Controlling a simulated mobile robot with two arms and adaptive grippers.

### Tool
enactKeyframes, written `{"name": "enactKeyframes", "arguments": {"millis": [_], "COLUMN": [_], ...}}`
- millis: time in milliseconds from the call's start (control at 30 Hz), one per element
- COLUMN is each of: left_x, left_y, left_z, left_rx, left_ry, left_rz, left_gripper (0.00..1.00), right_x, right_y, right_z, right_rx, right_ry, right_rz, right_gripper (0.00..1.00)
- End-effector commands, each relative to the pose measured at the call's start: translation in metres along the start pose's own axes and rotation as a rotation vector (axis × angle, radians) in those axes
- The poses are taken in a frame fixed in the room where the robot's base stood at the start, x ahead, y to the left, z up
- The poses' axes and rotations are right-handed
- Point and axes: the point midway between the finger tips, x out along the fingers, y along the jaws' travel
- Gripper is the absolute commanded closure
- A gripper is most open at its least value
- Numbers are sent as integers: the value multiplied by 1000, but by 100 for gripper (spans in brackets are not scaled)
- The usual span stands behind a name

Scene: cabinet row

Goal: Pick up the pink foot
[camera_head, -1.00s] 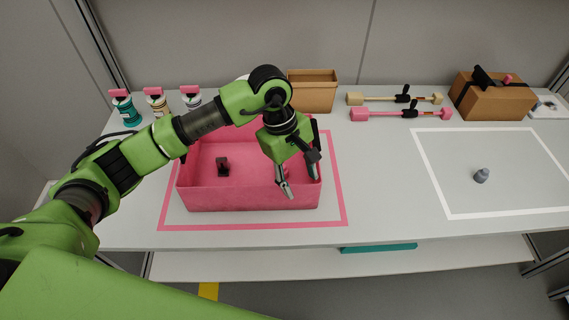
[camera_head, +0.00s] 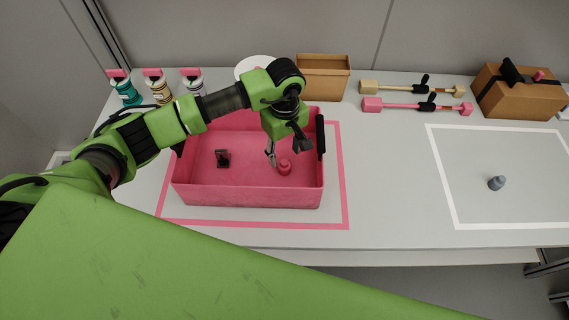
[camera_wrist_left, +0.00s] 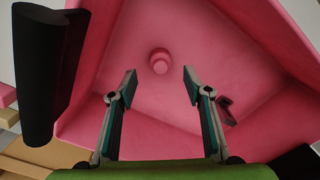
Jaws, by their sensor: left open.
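The pink foot (camera_head: 285,167) is a small stepped pink piece standing on the floor of the pink bin (camera_head: 245,193), toward its right side. In the left wrist view the pink foot (camera_wrist_left: 159,62) shows beyond the fingertips, in line with the gap between them. My left gripper (camera_head: 287,150) is open and empty over the right part of the bin, its fingers spread. The left wrist view shows both fingers (camera_wrist_left: 160,85) apart with nothing between them. My right gripper is not in view.
A dark clip-like piece (camera_head: 222,158) lies in the same bin. The bin walls surround the foot. A grey piece (camera_head: 496,183) stands inside the white outline at right.

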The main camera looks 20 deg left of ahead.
Motion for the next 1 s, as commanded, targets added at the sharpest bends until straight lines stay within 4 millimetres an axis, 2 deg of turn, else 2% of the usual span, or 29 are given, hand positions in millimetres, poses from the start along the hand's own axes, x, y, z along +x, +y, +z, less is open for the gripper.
{"name": "enactKeyframes", "arguments": {"millis": [167, 300, 500, 733, 767, 900, 933, 1000], "left_x": [11, 31, 54, 56, 56, 56, 56, 56], "left_y": [-1, -2, -1, -1, -1, -1, -1, -1], "left_z": [2, 2, 1, 0, 0, 0, 0, 0], "left_rx": [1, -1, 0, 1, 1, 1, 1, 1], "left_ry": [-3, -5, -1, 0, 0, 0, 0, 0], "left_rz": [-2, -3, 1, 2, 2, 2, 2, 2], "left_gripper": [54, 54, 54, 54, 57, 93, 97, 97], "right_x": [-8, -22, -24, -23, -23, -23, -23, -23], "right_y": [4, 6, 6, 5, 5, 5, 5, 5], "right_z": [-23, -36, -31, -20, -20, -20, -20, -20], "right_rx": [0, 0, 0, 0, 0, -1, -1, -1], "right_ry": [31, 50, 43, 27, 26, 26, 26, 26], "right_rz": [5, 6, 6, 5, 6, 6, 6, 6], "right_gripper": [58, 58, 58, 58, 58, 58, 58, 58]}}
